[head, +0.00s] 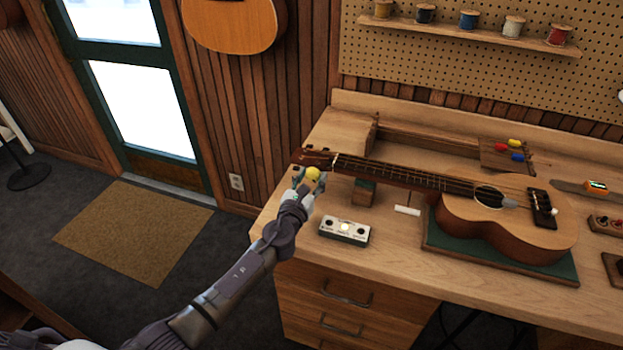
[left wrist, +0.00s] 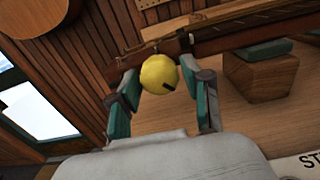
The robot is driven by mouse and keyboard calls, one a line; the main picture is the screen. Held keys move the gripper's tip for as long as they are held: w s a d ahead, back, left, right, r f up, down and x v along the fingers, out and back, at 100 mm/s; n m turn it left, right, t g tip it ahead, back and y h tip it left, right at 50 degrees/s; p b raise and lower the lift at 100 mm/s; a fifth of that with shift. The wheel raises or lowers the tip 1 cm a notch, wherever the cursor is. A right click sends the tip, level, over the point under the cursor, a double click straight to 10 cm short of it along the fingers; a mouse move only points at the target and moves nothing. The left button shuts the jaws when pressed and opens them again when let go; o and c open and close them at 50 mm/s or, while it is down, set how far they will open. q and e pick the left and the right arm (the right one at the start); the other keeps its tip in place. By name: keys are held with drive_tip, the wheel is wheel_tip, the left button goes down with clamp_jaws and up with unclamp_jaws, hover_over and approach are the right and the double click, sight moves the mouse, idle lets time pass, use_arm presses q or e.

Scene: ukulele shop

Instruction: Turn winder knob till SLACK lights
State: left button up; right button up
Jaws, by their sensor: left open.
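The yellow winder knob (head: 312,173) sits at the headstock end of the ukulele (head: 505,215). In the left wrist view the round knob (left wrist: 159,74) has a dark mark low on its face. My left gripper (head: 309,180) is open, with one finger on each side of the knob; I cannot tell whether either finger touches it. A pale indicator box (head: 344,231) lies on the bench near the gripper. Its middle light is lit and its two outer ones look dark; its lettering is too small to read. My right gripper is not in view.
The ukulele rests on a green mat (head: 555,269), its neck on a wooden block (head: 363,192). A small white bar (head: 407,211) lies beside the neck. Colored tools stand in a wooden holder (head: 493,154). The bench front edge is clear below the indicator box.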

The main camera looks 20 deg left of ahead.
use_arm(q)
drive_tip(key=c, duration=0.9)
drive_tip(key=shift+o, duration=0.2)
